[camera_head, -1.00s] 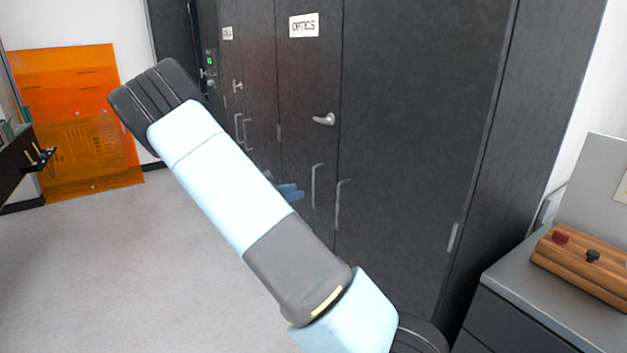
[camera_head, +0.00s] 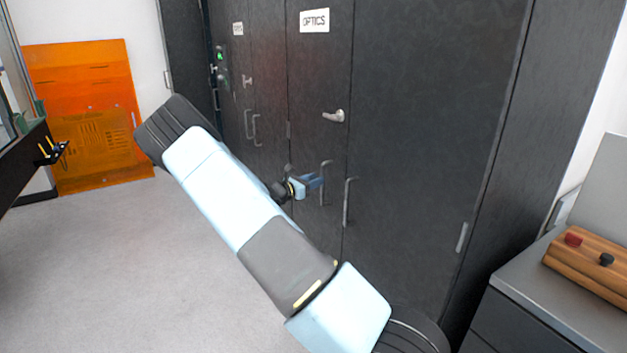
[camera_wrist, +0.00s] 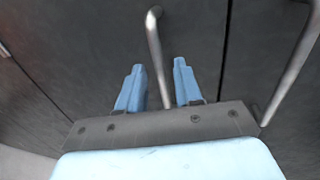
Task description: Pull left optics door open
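My gripper (camera_head: 312,181) is at this bar. In the wrist view, my gripper (camera_wrist: 158,80) has its two blue fingers apart, with the left door's bar handle (camera_wrist: 154,45) running between them. A gap shows on both sides of the bar. The right door's bar handle (camera_wrist: 290,70) stands to the right, outside the fingers.
Another dark cabinet with paired handles (camera_head: 250,126) stands to the left. A grey drawer unit (camera_head: 545,310) with a wooden block (camera_head: 590,268) stands at the right. An orange panel (camera_head: 95,115) leans on the far wall. The floor (camera_head: 150,260) in front is clear.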

